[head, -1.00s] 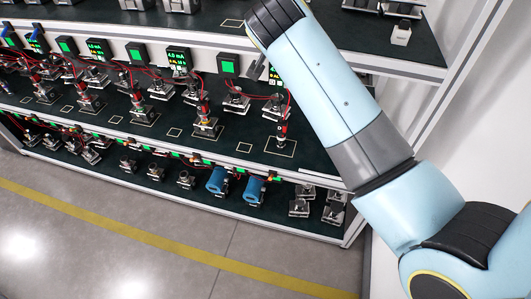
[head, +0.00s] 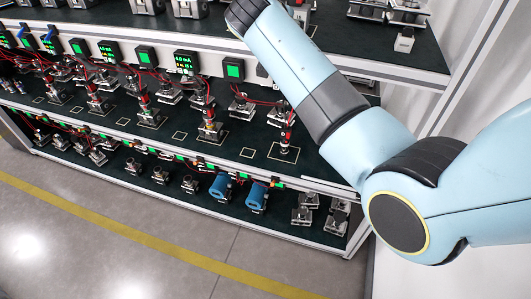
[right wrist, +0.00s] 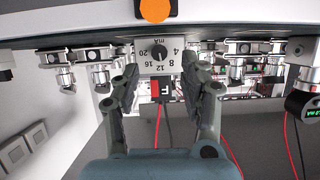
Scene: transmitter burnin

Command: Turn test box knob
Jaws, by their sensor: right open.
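The test box (right wrist: 150,69) is a pale block with a dial marked 4, 8, 12, 16, 20 mA, seen upside down in the right wrist view. Its dark round knob (right wrist: 158,52) faces the camera. A red part with a white letter sits just below the dial, with leads hanging from it. My right gripper (right wrist: 163,58) is open, one finger on each side of the box in the picture. I cannot tell whether the fingers touch it. In the head view my right arm runs up and left, with its gripper out of sight. My left gripper is not in view.
Several transmitters (head: 210,130) with red leads and green-lit displays (head: 233,69) line the dark middle shelf. Two blue units (head: 257,196) stand on the lower shelf. An orange disc (right wrist: 155,10) shows above the box. The floor in front is clear.

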